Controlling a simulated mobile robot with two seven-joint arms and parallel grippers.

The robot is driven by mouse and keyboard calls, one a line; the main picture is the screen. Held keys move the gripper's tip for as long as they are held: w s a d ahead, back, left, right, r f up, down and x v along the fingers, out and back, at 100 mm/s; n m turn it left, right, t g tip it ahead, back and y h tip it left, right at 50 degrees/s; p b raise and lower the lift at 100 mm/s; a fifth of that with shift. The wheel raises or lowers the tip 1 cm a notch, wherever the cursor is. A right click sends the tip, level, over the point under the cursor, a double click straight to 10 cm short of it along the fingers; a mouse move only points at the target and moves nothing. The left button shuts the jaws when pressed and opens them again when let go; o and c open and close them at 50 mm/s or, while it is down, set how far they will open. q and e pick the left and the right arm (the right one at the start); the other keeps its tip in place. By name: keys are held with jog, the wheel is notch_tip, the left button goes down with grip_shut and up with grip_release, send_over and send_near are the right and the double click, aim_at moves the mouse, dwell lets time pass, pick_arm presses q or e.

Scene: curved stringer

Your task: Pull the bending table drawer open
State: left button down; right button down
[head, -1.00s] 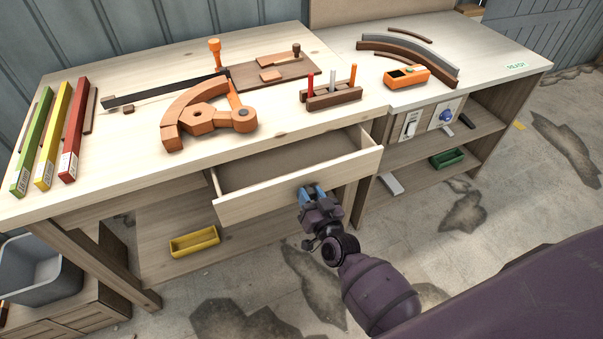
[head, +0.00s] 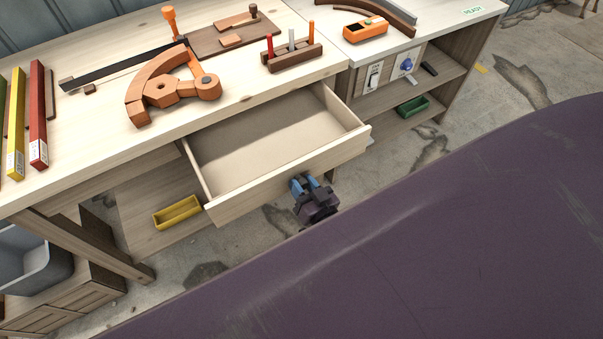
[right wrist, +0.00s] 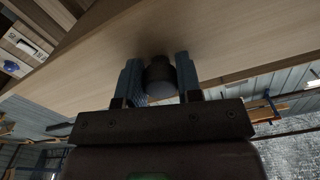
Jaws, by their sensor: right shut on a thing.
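The table drawer (head: 290,172) is pulled well out of the pale wooden bending table (head: 110,150), and its inside looks empty. My right gripper (head: 304,184) is at the middle of the drawer's front. In the right wrist view the two blue fingers are shut on a dark round knob (right wrist: 160,78) that stands on the drawer front (right wrist: 210,35). In the head view the knob is hidden by the gripper. My left gripper is not in view.
A yellow tray (head: 177,212) sits on the lower shelf, left of the drawer. A grey bin (head: 35,265) stands at lower left.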

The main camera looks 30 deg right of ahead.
jog(key=c, duration=0.8)
grip_release()
jog(key=s, duration=1.1)
jog(key=shift+d, duration=0.2)
jog(key=shift+w, duration=0.1)
jog(key=s+d+n+g, duration=0.1)
jog(key=d+g, duration=0.1)
jog(key=s+d+n+g, duration=0.1)
jog(key=d+g, duration=0.1)
jog(key=d+n+g, duration=0.1)
jog(key=d+g, duration=0.1)
jog(key=shift+s+d+f+n+g+h, duration=0.2)
jog(key=shift+s+f+n+g+h, duration=0.1)
jog(key=shift+s+g+h, duration=0.1)
